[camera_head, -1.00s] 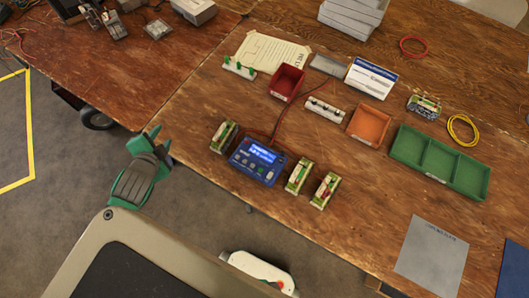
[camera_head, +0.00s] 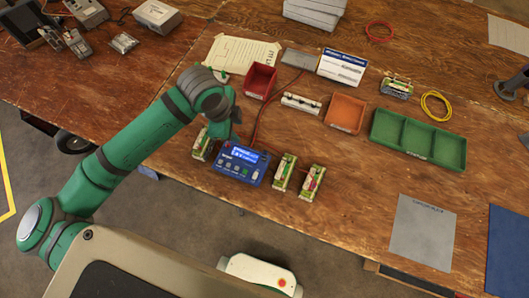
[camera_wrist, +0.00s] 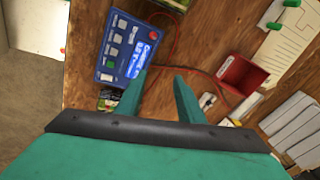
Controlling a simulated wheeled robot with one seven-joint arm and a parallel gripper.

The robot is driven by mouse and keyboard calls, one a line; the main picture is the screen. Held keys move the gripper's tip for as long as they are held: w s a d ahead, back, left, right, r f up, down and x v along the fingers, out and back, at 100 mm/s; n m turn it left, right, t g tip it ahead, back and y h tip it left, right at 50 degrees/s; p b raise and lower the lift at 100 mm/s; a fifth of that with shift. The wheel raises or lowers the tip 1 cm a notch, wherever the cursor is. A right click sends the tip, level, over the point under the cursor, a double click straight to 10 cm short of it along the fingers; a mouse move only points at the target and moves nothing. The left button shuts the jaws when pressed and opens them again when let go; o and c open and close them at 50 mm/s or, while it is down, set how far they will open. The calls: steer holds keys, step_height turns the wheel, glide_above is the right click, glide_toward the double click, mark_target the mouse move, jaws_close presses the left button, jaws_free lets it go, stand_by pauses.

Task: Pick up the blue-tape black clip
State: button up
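I cannot make out a black clip with blue tape for certain in either view. A white strip (camera_head: 302,104) on the table carries small dark pieces, too small to tell for tape; a bit of white, perhaps this strip, shows in the wrist view (camera_wrist: 207,101) beside the right finger. My gripper (camera_wrist: 161,75) is open, with nothing between its fingers. In the head view it is above the table by the blue charger (camera_head: 241,163), mostly hidden by my wrist. The charger (camera_wrist: 126,50) appears at the upper left in the wrist view, with red leads running from it.
Several small battery packs (camera_head: 312,182) flank the charger. A red bin (camera_head: 260,81), orange bin (camera_head: 346,113) and green three-part tray (camera_head: 418,139) stand on the table. A paper sheet (camera_head: 240,52) lies at the back.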

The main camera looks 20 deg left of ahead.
mark_target(264, 152)
steer(key=s+d+r+m+g, duration=0.1)
steer(key=d+r+m+g, duration=0.15)
steer(key=d, duration=0.55)
steer(key=shift+m, duration=0.45)
steer(key=shift+s+d+f, duration=0.1)
steer(key=shift+d+f, duration=0.15)
steer(key=shift+f, duration=1.55)
steer(key=shift+s+d+f, duration=0.1)
steer(key=shift+d+f, duration=0.2)
steer(key=shift+f, duration=1.5)
steer(key=shift+s+d+f, duration=0.1)
steer(key=shift+d+f, duration=0.15)
steer(key=shift+f, duration=1.55)
jaws_close()
